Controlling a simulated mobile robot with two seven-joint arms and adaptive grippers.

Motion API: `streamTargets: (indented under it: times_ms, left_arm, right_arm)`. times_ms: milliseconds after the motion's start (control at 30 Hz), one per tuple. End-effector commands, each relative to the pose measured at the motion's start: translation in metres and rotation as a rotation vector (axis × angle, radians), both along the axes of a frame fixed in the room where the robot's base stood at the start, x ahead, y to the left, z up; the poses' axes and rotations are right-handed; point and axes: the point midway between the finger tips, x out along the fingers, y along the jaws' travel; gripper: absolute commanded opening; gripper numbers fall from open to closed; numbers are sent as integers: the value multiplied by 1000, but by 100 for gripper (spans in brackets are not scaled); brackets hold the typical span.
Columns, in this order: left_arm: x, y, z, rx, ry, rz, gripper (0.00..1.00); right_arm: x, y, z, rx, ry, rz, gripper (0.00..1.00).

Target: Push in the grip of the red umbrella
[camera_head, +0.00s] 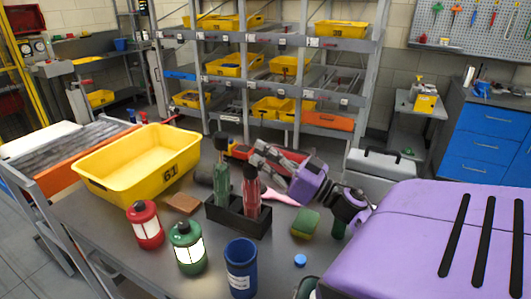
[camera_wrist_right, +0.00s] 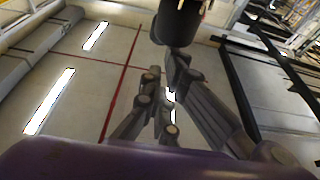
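The red umbrella (camera_head: 241,152) appears to lie behind the black bottle rack, partly hidden by my right gripper and a bottle. A dark end at its left (camera_head: 221,141) may be its grip; I cannot be sure. My right gripper (camera_head: 257,155) reaches in from the right on its purple arm, with its tips over or close beside the red shape. In the wrist view its fingertips (camera_wrist_right: 166,66) are close together and look shut, with nothing seen between them. A dark cylinder (camera_wrist_right: 178,24) lies just beyond them; contact is unclear. My left gripper is out of view.
The black rack (camera_head: 238,222) holds a green bottle (camera_head: 222,184) and a red bottle (camera_head: 252,191), close to my right gripper. A yellow bin (camera_head: 95,185), red lantern (camera_head: 145,226), green lantern (camera_head: 187,250), blue cup (camera_head: 241,270) and sponge (camera_head: 305,224) stand around it.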

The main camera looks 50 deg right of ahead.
Motion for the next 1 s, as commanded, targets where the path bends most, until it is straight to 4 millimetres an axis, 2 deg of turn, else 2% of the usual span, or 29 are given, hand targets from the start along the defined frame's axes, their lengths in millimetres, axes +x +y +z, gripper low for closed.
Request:
streamTargets:
  times_ms: [33, 133, 167, 200, 300, 433, 600, 800, 1000]
  left_arm:
    - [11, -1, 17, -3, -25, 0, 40]
    - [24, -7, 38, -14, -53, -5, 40]
    - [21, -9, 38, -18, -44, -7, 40]
    - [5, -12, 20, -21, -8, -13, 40]
    - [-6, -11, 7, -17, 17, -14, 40]
    - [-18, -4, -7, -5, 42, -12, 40]
    - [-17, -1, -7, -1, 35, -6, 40]
    - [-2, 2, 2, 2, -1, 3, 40]
    - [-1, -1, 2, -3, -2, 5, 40]
  right_arm:
    - [0, -1, 22, -1, -18, 0, 0]
    - [3, -4, 51, -4, -34, 2, 0]
    - [1, -5, 53, -4, -33, 2, 0]
    - [-10, -9, 31, -2, -12, -1, 0]
    - [-33, -15, 16, -1, -3, -1, 0]
    - [-57, -22, 9, -1, -8, 0, 0]
    - [-79, -28, 5, -1, -14, 2, 0]
    - [-87, -30, 5, -2, -19, 3, 0]
    - [-87, -30, 6, -2, -20, 4, 0]
